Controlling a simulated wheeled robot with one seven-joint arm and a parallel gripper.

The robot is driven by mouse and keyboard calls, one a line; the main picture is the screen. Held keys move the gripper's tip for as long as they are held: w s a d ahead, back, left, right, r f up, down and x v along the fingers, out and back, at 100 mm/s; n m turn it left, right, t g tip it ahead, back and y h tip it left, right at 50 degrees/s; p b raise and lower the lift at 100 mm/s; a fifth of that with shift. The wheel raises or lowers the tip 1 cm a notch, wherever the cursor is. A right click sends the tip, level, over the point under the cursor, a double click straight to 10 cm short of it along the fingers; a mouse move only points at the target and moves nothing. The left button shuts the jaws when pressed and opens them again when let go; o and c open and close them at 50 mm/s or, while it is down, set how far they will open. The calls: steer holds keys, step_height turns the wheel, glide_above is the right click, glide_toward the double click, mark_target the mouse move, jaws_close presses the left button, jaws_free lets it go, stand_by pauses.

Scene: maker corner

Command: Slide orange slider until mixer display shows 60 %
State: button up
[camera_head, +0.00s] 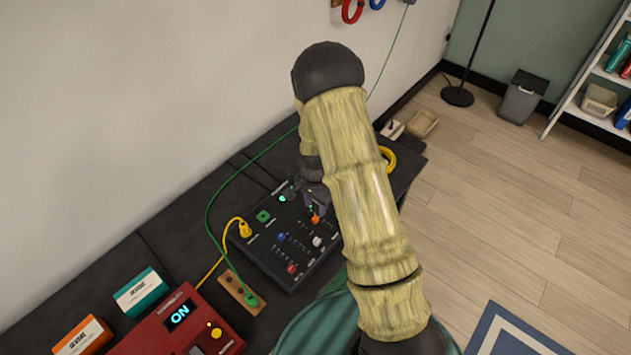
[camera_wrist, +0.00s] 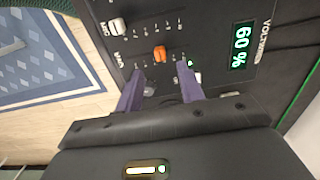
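The mixer (camera_head: 280,262) is a black panel on the dark bench, with several coloured slider knobs. Its orange slider (camera_head: 315,219) shows just below my gripper (camera_head: 315,197). In the wrist view the orange slider (camera_wrist: 160,53) sits in its track, just beyond the gap between my gripper's (camera_wrist: 160,68) two purple fingertips. The fingers are apart, with visible space between each and the knob, and hold nothing. The mixer display (camera_wrist: 241,45) is lit and turned sideways in the wrist view; it appears to read 60 %.
A white slider (camera_wrist: 116,26) is beside the orange one. A green cable (camera_head: 212,205) and a yellow cable (camera_head: 222,255) run near the mixer. A red box (camera_head: 150,337) with an "ON" display stands at the lower left. A yellow ring (camera_head: 388,160) lies behind my arm.

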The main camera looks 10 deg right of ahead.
mark_target(316, 218)
step_height(316, 218, up, 11)
steer(key=b, duration=0.1)
steer(key=shift+r, duration=0.1)
stand_by(0.6)
steer(key=s+r+n+t, duration=0.1)
steer(key=s+r+n, duration=0.3)
steer(key=s, duration=0.4)
steer(key=s+d+r+n+t, duration=0.1)
steer(key=s+r+n, duration=0.4)
steer(key=s, duration=0.3)
steer(key=shift+n+t, duration=0.3)
steer(key=shift+n, duration=0.6)
steer(key=shift+r, duration=0.1)
stand_by(1.0)
